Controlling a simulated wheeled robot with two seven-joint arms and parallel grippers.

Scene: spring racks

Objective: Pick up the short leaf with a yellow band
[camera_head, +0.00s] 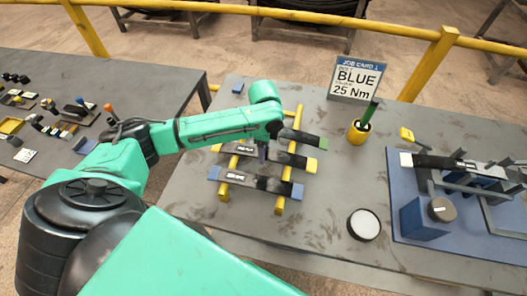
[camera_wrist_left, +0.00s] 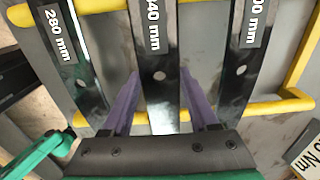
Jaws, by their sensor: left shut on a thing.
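The leaf with a yellow band (camera_head: 297,161) is the middle one of three dark leaves across the yellow rack (camera_head: 283,192). In the left wrist view the middle leaf (camera_wrist_left: 160,95) runs between my gripper's purple fingers, its label partly cut off and ending in "40 mm". My left gripper (camera_head: 262,153) points down and is shut on this leaf, near its middle. I cannot tell whether the leaf is clear of the rails. A blue-banded leaf (camera_head: 262,183) lies on the near side and a green-banded leaf (camera_head: 306,140) on the far side. My right gripper is not in view.
A job card (camera_head: 355,78) reading "BLUE 25 Nm" stands behind a yellow cup (camera_head: 359,131). A round white-topped item (camera_head: 364,224) sits to the right of the rack. A blue fixture base (camera_head: 405,232) holds another leaf at the right.

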